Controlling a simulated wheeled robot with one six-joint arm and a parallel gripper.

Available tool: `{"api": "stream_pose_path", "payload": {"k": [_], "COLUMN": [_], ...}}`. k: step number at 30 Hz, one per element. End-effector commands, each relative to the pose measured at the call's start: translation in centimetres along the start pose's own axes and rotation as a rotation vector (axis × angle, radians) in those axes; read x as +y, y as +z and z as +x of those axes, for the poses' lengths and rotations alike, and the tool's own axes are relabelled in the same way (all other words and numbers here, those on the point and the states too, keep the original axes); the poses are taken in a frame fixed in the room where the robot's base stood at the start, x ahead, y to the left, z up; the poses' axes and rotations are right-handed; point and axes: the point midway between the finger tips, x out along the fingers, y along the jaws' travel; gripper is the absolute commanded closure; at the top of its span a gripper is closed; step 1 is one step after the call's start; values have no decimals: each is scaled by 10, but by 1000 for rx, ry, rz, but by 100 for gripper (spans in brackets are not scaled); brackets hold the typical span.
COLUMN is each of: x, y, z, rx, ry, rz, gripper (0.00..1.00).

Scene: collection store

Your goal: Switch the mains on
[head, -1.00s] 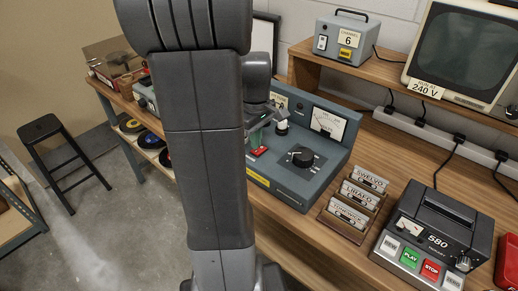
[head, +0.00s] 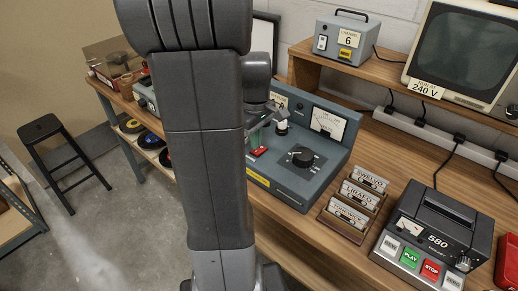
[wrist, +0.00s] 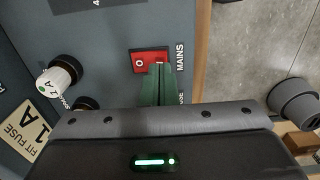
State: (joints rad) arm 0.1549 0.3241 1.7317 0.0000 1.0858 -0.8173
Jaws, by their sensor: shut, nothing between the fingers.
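The red mains switch (wrist: 149,60) sits on the blue-grey panel of a test unit (head: 315,172), beside the printed word MAINS in the wrist view. An O mark shows on its left half. My gripper (wrist: 160,68) has its green fingers shut together with nothing between them. The fingertips are over the right part of the switch and hide it. I cannot tell whether they touch it or which way the rocker is tilted. In the head view the switch (head: 258,152) shows just below the fingers, and my arm hides the unit's left side.
A white-capped fuse holder (wrist: 58,76) stands left of the switch, near a FIT FUSE label (wrist: 24,134). Labelled cassettes (head: 356,200) and a tape deck (head: 432,240) stand to the right. Floor shows beyond the unit's edge.

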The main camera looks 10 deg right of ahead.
Motion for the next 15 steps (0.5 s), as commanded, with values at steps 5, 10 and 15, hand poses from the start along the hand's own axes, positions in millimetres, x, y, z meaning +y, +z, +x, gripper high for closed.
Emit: {"api": "stream_pose_path", "payload": {"k": [5, 10, 15], "x": [0, 0, 0], "y": [0, 0, 0], "z": [1, 3, 6], "rx": [0, 0, 0], "ry": [0, 0, 0], "rz": [0, 0, 0], "gripper": [100, 100, 100]}}
